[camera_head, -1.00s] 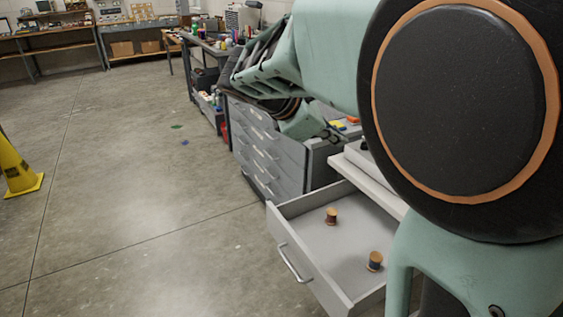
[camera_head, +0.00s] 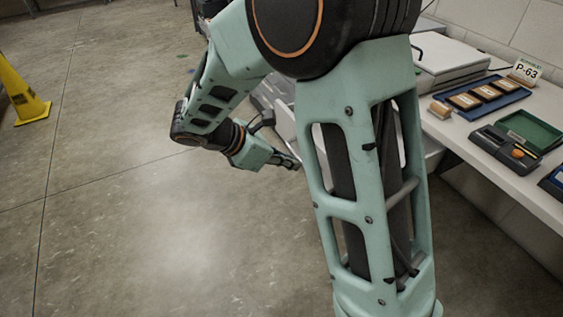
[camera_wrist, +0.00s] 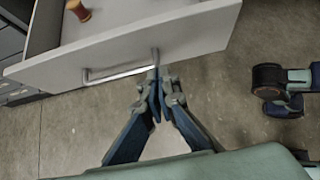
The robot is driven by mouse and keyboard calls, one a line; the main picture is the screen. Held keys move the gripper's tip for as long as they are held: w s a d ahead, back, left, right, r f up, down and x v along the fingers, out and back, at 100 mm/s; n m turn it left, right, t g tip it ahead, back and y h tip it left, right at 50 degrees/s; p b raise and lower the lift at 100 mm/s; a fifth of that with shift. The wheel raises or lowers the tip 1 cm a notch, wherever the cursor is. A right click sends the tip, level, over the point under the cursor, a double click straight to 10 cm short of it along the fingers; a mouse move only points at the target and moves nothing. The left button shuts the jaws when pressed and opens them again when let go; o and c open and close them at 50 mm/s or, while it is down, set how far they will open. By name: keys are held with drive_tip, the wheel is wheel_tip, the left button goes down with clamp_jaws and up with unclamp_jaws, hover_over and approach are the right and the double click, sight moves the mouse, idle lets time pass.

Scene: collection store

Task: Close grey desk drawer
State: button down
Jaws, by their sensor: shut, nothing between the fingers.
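The grey desk drawer (camera_wrist: 190,35) stands pulled out in the wrist view, its inside showing behind the front panel. Its bar handle (camera_wrist: 118,73) runs along the front. A wooden spool (camera_wrist: 78,10) lies inside. My gripper (camera_wrist: 157,76) is shut and empty, its fingertips at the right end of the handle, close to the front panel. I cannot tell whether they touch it. In the head view my gripper (camera_head: 293,163) is low beside the desk, and my arm hides most of the drawer.
The white desk top (camera_head: 470,125) at the right holds a blue tray (camera_head: 505,96) of framed pieces, a green tray (camera_head: 530,130) and a P-63 sign (camera_head: 526,70). A yellow floor cone (camera_head: 22,95) stands far left.

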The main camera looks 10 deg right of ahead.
drive_tip(key=w+d+f+b, duration=0.2)
drive_tip(key=d, duration=0.4)
drive_tip(key=shift+d+f, duration=0.2)
drive_tip(key=shift+f, duration=0.1)
drive_tip(key=shift+w+d, duration=0.1)
drive_tip(key=shift+d, duration=0.05)
drive_tip(key=w+d+p, duration=0.2)
drive_tip(key=w+d, duration=0.1)
drive_tip(key=d, duration=0.7)
drive_tip(key=w+d+p, duration=0.3)
drive_tip(key=d, duration=0.7)
drive_tip(key=w+d+p, duration=0.2)
drive_tip(key=w+d, duration=0.1)
drive_tip(key=d, duration=0.7)
drive_tip(key=shift+w+d+p, duration=0.25)
drive_tip(key=shift+w+p, duration=0.1)
drive_tip(key=shift+w, duration=0.05)
drive_tip(key=shift+d+r, duration=0.15)
drive_tip(key=shift+w+d+r, duration=0.1)
